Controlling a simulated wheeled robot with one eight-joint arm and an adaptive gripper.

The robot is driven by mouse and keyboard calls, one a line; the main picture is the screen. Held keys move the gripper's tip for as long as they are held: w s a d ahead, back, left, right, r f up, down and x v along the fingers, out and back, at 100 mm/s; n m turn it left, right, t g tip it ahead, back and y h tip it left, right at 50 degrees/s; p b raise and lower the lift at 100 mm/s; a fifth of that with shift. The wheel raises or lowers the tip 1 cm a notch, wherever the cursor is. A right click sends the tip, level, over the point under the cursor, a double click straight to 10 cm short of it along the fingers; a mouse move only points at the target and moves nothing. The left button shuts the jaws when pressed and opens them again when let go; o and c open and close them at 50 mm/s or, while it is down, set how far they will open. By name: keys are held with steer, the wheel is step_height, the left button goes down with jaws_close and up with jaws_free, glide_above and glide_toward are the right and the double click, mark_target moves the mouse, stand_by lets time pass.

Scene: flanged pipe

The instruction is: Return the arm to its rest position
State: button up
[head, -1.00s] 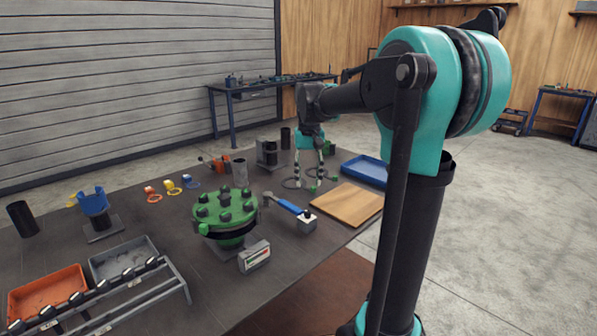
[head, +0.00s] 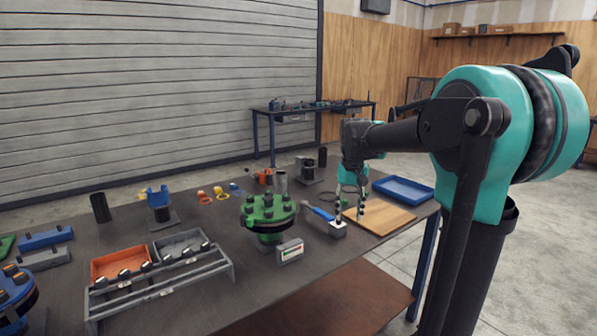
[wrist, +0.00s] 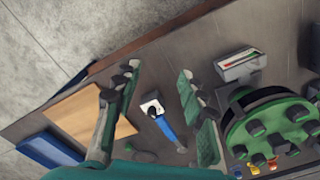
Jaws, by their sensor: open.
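My arm reaches out over the workbench (head: 215,245). My gripper (head: 349,210) hangs fingers down above the bench, near the wooden board and the blue-handled tool. It is open with nothing between its fingers.
A wooden board (head: 385,220) and a blue tray (head: 403,188) lie at the bench's right end. A small gauge box (head: 290,251) stands near the front. An orange bin (head: 119,264) and a sloped rack (head: 160,287) are at left. A second table (head: 265,135) stands behind.

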steer(key=s+d+f+t, duration=0.2)
steer(key=s+f, duration=0.8)
steer(key=s+d+f+t, duration=0.1)
steer(key=s+f+t, duration=0.1)
steer(key=s+f, duration=0.8)
steer(key=shift+s+d+n, duration=0.35)
steer(key=shift+s+n, duration=0.05)
steer(key=shift+s, duration=0.15)
